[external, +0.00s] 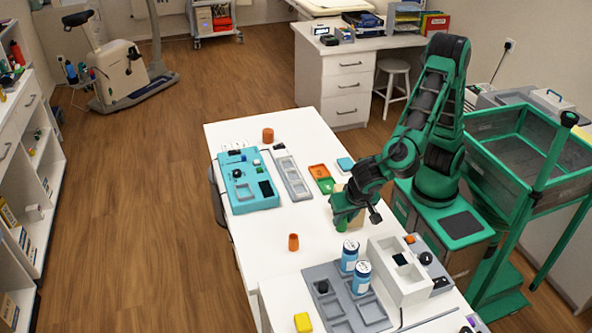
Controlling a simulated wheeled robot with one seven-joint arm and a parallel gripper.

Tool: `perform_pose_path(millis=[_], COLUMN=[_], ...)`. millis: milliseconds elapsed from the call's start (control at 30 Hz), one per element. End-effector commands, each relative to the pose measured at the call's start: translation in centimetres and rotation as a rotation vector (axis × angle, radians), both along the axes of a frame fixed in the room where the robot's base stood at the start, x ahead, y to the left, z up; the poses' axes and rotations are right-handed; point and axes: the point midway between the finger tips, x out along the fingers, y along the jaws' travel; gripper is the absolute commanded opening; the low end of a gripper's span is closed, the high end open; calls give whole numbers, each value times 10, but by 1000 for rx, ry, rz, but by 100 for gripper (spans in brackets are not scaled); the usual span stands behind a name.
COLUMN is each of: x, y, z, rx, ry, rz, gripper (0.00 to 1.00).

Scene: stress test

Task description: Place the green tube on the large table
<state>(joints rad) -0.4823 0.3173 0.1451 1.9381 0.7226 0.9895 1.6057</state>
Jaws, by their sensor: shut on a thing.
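The large white table (300,218) runs through the middle of the external view. My gripper (347,208) points down over its right-hand part, left of my base. It is shut on a small green piece, which looks like the green tube (341,224). The arm's own green parts make its outline hard to separate. I cannot tell whether the tube's lower end touches the table top.
An orange cup (293,242) stands left of and nearer than the gripper. A teal tray (248,182) and an orange-green tray (321,179) lie farther back. A white box (402,272), blue-white cans (349,256) and a grey tray (340,300) crowd the near end.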

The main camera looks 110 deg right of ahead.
Motion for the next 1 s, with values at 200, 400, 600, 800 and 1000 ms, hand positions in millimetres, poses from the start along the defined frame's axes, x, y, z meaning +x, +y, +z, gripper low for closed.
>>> perform_pose_path(millis=[200,400,600,800,1000], x=[0,0,-1,0,0], y=[-1,-1,-1,0,0], z=[-34,-47,-72,-78,-80], rx=[-1,-1,-1,0,0], ry=[2,1,3,0,0], rz=[-2,0,0,-1,0], gripper=[0,0,0,0,0])
